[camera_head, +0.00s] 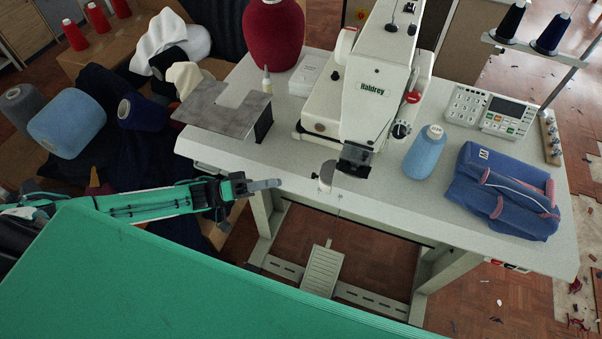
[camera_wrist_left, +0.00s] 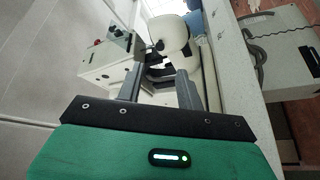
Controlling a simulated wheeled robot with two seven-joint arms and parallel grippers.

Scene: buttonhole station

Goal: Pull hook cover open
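A small white part at the table's front edge, below the needle area, looks like the hook cover (camera_head: 326,176). My right gripper is not in view.
The pale table (camera_head: 285,155) carries a grey plate (camera_head: 222,107), a red cone (camera_head: 273,35), a light blue spool (camera_head: 424,152), a folded blue garment (camera_head: 508,192) and a control panel (camera_head: 492,110). A pedal (camera_head: 323,270) is below. Clothes and spools lie at the left.

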